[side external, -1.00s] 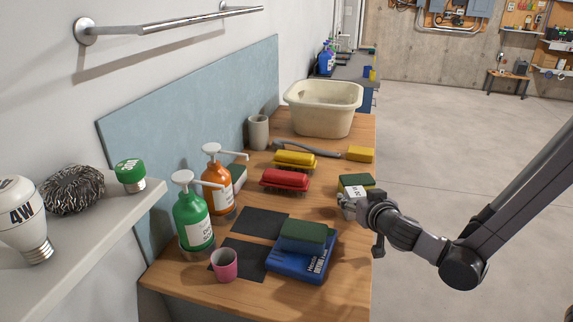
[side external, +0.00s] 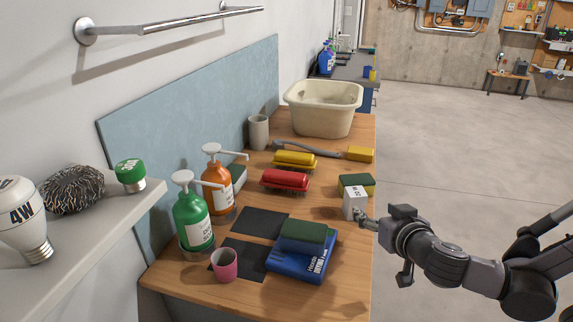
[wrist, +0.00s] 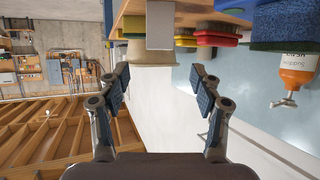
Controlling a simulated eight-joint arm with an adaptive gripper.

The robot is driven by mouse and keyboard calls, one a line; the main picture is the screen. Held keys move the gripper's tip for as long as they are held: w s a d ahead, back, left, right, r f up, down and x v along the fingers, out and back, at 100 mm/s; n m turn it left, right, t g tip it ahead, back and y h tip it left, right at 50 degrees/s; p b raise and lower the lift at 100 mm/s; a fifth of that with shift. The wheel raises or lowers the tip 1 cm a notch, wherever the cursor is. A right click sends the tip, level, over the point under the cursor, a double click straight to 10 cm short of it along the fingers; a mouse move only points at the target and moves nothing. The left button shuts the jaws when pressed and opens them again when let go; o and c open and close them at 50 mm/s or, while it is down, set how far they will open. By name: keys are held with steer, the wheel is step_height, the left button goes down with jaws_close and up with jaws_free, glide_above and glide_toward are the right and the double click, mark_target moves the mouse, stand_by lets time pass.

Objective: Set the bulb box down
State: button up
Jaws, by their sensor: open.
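The white bulb box (side external: 354,204) stands upright on the wooden counter (side external: 335,290), near its right edge and just in front of a yellow and green sponge (side external: 357,181). My gripper (side external: 362,219) is just right of the box, at the counter edge. In the wrist view, which looks upside down, the box (wrist: 160,27) is beyond the tips of my gripper (wrist: 161,78). The two fingers are spread wide with nothing between them.
A blue cloth pack (side external: 292,262) with a green sponge on top lies in front of the box. Red (side external: 285,179) and yellow (side external: 295,158) brushes lie to its left. A cream basin (side external: 322,110) stands farther back. Open floor lies to the right.

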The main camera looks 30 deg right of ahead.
steer(key=s+d+n+g+y, duration=0.4)
steer(key=s+g+y, duration=0.1)
steer(key=s, duration=0.2)
steer(key=shift+s+d, duration=0.25)
steer(key=shift+s, duration=0.05)
